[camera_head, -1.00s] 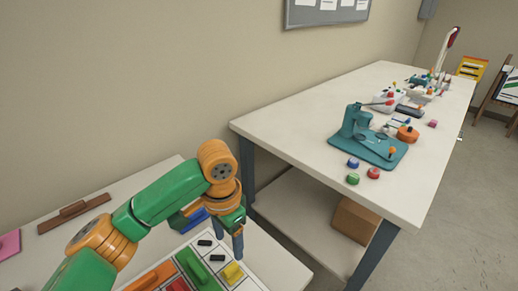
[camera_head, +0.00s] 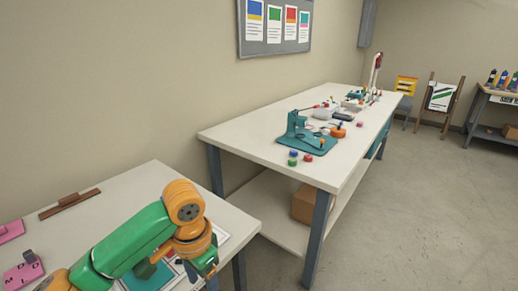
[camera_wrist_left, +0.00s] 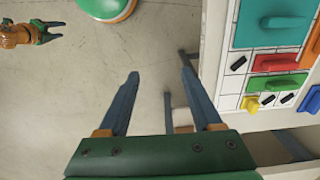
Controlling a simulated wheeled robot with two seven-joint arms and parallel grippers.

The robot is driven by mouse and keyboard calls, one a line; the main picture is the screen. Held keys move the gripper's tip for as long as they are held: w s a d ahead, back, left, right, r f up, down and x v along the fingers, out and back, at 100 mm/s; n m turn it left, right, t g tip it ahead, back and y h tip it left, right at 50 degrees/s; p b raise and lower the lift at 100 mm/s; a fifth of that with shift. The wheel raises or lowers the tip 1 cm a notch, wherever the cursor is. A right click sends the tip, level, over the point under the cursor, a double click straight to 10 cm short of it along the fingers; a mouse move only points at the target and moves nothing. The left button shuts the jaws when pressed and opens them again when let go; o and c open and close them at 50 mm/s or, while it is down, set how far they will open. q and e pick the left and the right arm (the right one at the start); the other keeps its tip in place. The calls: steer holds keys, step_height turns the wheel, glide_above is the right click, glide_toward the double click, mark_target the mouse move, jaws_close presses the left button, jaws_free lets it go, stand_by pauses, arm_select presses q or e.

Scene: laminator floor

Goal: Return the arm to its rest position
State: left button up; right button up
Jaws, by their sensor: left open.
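My left arm, green and orange, comes in from the lower left in the head view. It bends down over the near white table (camera_head: 112,207). My left gripper (camera_wrist_left: 160,73) is open and empty in the left wrist view, its two dark blue fingers spread above the floor beside the table edge. In the head view the gripper is mostly cut off at the bottom edge. My right gripper (camera_wrist_left: 62,30) shows small at the upper left of the left wrist view, over bare floor, its fingers apart and nothing seen between them.
A white board (camera_wrist_left: 234,84) with teal, red, green, yellow and blue handled blocks lies on the near table. Pink pieces (camera_head: 22,272) and a brown bar (camera_head: 70,204) lie there too. A long table (camera_head: 240,132) carries a teal press (camera_head: 305,140).

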arm_select(q)
steer(key=w+d+f+n+t+h, duration=0.1)
steer(key=w+d+f+n+h, duration=0.1)
steer(key=f, duration=0.4)
steer(key=w+d+f+n+h, duration=0.1)
steer(key=w+f, duration=0.2)
steer(key=f, duration=0.4)
steer(key=s+a+f+n+t, duration=0.1)
steer(key=s+a+f, duration=0.1)
steer(key=f, duration=0.5)
steer(key=s+a+f+n, duration=0.1)
steer(key=s+f+n, duration=0.1)
steer(key=f, duration=0.4)
steer(key=s+a+f+y, duration=0.2)
steer(key=s+a+f, duration=0.2)
steer(key=s+f, duration=0.65)
steer(key=s+a+f, duration=0.2)
steer(key=s+f, duration=0.1)
steer(key=s, duration=0.7)
steer(key=s+a+f+g+y, duration=0.1)
steer(key=s+f, duration=0.3)
steer(key=s, duration=0.7)
steer(key=shift+a+m, duration=0.35)
steer(key=shift+m, duration=0.05)
